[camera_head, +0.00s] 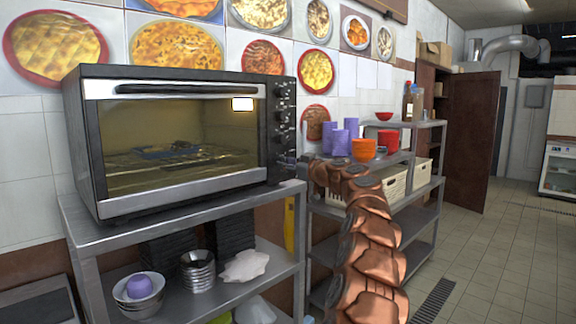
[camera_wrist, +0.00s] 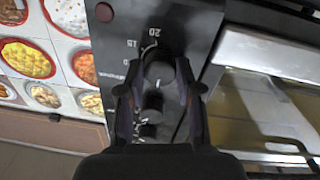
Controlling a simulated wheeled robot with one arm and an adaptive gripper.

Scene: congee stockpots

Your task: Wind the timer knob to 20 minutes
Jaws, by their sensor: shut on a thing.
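The timer knob (camera_wrist: 158,73) is a dark round knob on the oven's black control panel. In the wrist view, white scale marks with a 20 and a 15 show beside it. My gripper (camera_wrist: 160,88) has one finger on each side of this knob and is shut on it. The knob's pointer is not clear, so I cannot read its setting. In the head view, my gripper (camera_head: 287,160) is at the lower part of the panel and hides the knob there.
The black oven (camera_head: 176,130) stands on a metal shelf unit (camera_head: 90,222) with bowls below. Other knobs (camera_head: 282,90) sit higher on its panel. A second shelf to the right holds purple cups (camera_head: 335,140) and orange bowls (camera_head: 364,148). The tiled floor at right is open.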

